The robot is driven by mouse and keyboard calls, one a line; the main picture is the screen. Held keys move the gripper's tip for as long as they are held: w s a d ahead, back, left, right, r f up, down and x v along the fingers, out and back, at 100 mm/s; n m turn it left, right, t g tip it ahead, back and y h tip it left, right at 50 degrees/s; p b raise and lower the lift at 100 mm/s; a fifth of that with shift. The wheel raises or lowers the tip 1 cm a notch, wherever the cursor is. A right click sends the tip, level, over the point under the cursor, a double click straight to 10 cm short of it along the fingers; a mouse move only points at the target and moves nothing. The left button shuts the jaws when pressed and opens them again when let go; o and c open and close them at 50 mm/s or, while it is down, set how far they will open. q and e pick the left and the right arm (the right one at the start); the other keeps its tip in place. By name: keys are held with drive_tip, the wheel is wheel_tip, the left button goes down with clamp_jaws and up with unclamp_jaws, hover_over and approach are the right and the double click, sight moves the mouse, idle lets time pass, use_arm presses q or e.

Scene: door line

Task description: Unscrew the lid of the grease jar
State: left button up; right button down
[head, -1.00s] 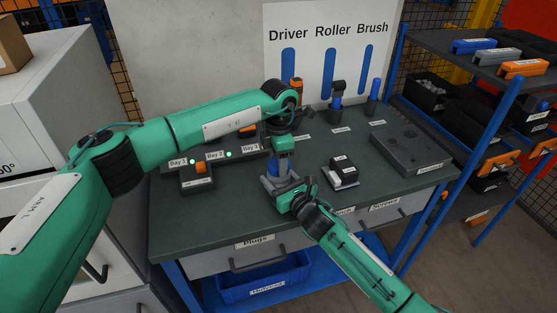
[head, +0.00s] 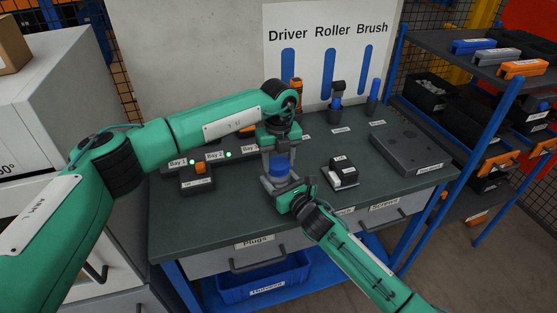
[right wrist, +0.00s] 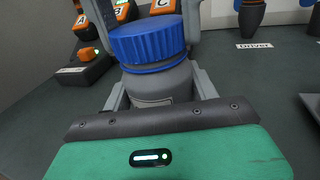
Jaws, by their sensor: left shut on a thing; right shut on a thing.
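The grease jar (right wrist: 160,86) is a grey upright jar with a ribbed blue lid (right wrist: 148,42). In the head view the lid (head: 279,164) shows near the front middle of the workbench. My left gripper (head: 280,157) comes down from above, its fingers shut on opposite sides of the lid. My right gripper (head: 281,187) is shut around the grey jar body from the front right. In the right wrist view its fingers flank the body. A thin blue ring and grey neck show beneath the lid; I cannot tell how loose it is.
The bay row with lit green lamps (head: 229,154) stands behind left. A small black-and-white block (head: 343,173) and a flat grey case (head: 408,152) lie to the right. Tool holders stand along the back. The bench's front left (head: 205,225) is clear.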

sight(278, 163)
use_arm(q)
drive_tip(key=n, duration=0.4)
drive_tip(key=shift+n, duration=0.4)
use_arm(e)
drive_tip(key=shift+a, duration=0.1)
use_arm(q)
drive_tip(key=n, duration=0.4)
drive_tip(key=shift+w+r, duration=0.1)
drive_tip(key=shift+r, duration=0.25)
drive_tip(key=shift+r, duration=0.85)
drive_tip(key=shift+r, duration=2)
use_arm(e)
drive_tip(key=shift+c, duration=1.6)
unclamp_jaws()
